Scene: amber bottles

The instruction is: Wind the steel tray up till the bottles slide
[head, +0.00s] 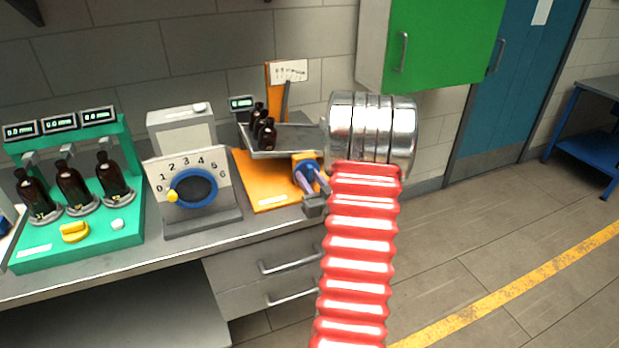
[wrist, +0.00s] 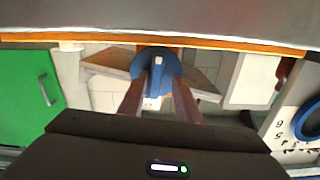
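The steel tray (head: 297,137) sits above an orange base (head: 262,190) on the bench, looking close to level. Several amber bottles (head: 268,134) stand upright near its left side. My gripper (head: 312,180) is at the knob. In the wrist view, the fingers of my gripper (wrist: 158,92) are spread on either side of the bar, with a gap visible. Contact with the knob is unclear.
A dial box (head: 194,188) with a blue ring stands left of the orange base. A green stand (head: 80,240) with several bottles is farther left. A green cabinet (head: 445,45) hangs behind my arm.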

